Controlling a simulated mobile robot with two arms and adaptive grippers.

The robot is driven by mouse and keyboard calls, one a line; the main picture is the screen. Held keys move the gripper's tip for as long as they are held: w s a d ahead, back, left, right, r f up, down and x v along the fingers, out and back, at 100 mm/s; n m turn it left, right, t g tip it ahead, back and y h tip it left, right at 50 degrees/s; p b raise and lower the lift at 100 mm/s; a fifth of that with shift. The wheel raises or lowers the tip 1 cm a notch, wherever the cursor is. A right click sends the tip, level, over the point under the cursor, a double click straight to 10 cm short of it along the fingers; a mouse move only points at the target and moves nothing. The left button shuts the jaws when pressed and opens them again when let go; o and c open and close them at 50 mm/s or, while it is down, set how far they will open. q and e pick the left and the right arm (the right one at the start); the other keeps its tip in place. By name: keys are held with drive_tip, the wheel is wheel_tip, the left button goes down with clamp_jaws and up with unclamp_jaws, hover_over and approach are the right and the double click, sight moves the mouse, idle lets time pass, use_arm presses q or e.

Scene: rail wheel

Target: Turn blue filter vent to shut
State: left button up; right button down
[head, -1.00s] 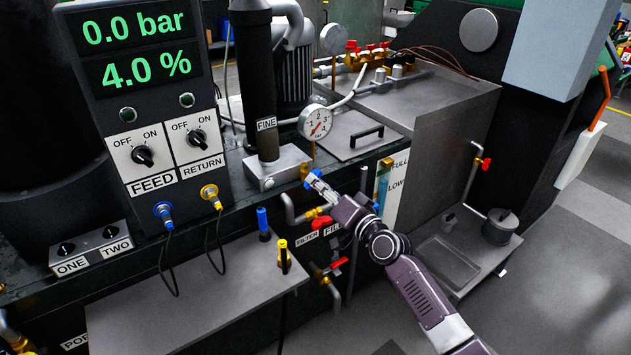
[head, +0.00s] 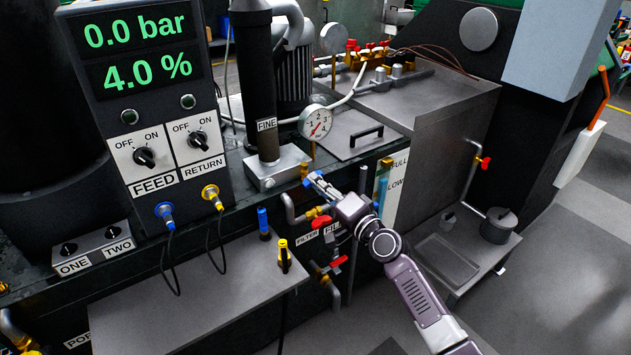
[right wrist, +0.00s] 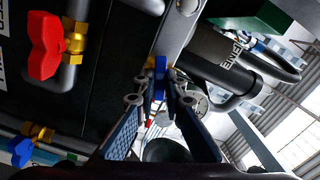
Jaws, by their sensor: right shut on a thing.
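The blue filter vent (head: 306,173) is a small blue handle at the base of the black filter column marked FINE (head: 264,90). In the right wrist view the vent (right wrist: 160,72) stands upright between my fingertips. My right gripper (head: 314,181) reaches it from the lower right in the head view and is shut on it. In the right wrist view its two fingers (right wrist: 160,98) lie on either side of the handle. The fingers partly hide the vent in the head view, so its exact angle is hard to tell. My left gripper is not in view.
A red valve handle (head: 321,222) on brass sits just below the gripper, with another red handle (head: 338,262) lower. A pressure gauge (head: 315,123) stands above. The display panel (head: 140,60) reads 0.0 bar and 4.0 %. A grey shelf (head: 180,300) juts out at lower left.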

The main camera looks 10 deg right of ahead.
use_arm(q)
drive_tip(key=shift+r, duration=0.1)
use_arm(e)
drive_tip(key=shift+m+p, duration=0.65)
drive_tip(key=shift+m, duration=1.45)
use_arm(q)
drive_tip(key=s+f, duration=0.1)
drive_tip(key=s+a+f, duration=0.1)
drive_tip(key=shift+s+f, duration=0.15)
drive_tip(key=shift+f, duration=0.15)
use_arm(e)
drive_tip(key=c, duration=1.9)
unclamp_jaws()
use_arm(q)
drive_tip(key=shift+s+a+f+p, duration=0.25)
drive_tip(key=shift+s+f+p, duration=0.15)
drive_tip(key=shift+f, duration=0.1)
use_arm(e)
drive_tip(key=shift+v, duration=3.55)
